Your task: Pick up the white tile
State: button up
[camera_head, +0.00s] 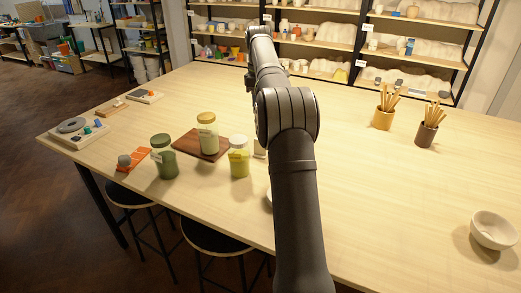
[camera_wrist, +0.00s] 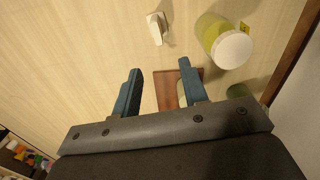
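A small white piece (camera_wrist: 157,28), which looks like the white tile, is on the table at the top middle of the wrist view. In the head view a pale piece (camera_head: 259,149) shows beside my arm, partly hidden by it. My gripper (camera_wrist: 160,72) is open and empty, its two blue fingers apart. In the wrist view the white piece lies beyond the fingertips, above the gap, with nothing between the fingers touching it. My gripper is hidden in the head view.
A yellow-green jar with a white lid (camera_wrist: 225,45) stands right of the white piece. A brown board (camera_head: 201,143) carries another jar (camera_head: 208,133). A dark green jar (camera_head: 163,157) stands left. A bowl (camera_head: 493,230) and brush pots (camera_head: 383,118) are right; the table's right middle is clear.

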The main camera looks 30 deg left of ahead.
notch_tip(320, 180, down, 11)
jog(key=shift+f, duration=0.1)
jog(key=shift+w+d+f, duration=0.1)
jog(key=shift+w+f, duration=0.05)
jog(key=shift+f, duration=1.3)
jog(key=shift+w+f, duration=0.15)
jog(key=shift+f, duration=1.3)
jog(key=shift+c, duration=0.4)
grip_shut()
